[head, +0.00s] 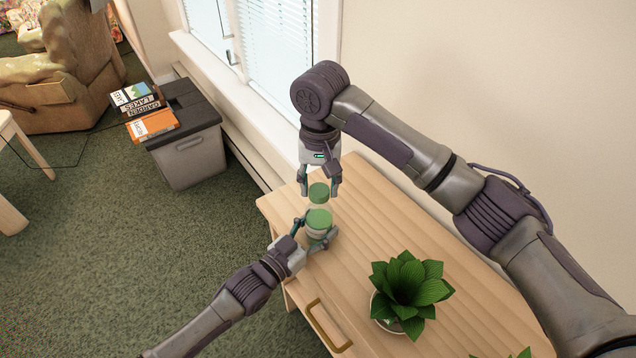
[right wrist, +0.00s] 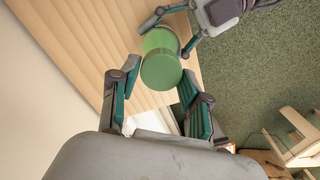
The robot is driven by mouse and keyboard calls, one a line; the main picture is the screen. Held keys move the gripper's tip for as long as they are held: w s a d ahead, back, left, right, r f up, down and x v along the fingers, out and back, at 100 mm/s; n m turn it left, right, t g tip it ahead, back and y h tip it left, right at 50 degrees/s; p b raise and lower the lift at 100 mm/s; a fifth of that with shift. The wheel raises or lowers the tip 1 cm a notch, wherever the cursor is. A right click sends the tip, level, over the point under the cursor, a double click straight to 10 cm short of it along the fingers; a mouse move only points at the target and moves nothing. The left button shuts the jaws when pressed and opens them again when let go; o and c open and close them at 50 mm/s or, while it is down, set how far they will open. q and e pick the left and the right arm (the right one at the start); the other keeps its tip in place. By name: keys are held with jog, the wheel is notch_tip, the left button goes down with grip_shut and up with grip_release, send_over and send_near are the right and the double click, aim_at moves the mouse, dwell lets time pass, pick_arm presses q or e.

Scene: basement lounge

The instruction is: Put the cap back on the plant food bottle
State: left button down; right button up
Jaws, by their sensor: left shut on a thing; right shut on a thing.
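The green cap (head: 318,192) is held in my right gripper (head: 320,186), the upper one, which points down. The plant food bottle (head: 318,220) stands upright just below it, green on top with a paler band lower down. A narrow pale strip shows between cap and bottle; I cannot tell whether they touch. My left gripper (head: 312,235) is shut around the bottle from the lower left.
The wooden cabinet top (head: 400,262) is under the bottle, which stands near its left end. A leafy potted plant (head: 408,290) is to the lower right. A lidded grey bin (head: 190,158) with books (head: 152,124) stands on the carpet. The window and wall are close behind.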

jog(key=m, duration=0.5)
jog(key=shift+s, duration=0.1)
jog(key=m, duration=0.5)
jog(key=shift+d, duration=0.15)
jog(key=m, duration=0.4)
jog(key=shift+m, duration=0.4)
jog(key=m, duration=0.4)
jog(key=shift+s, duration=0.15)
jog(key=o, duration=0.7)
jog(key=shift+r, duration=2.2)
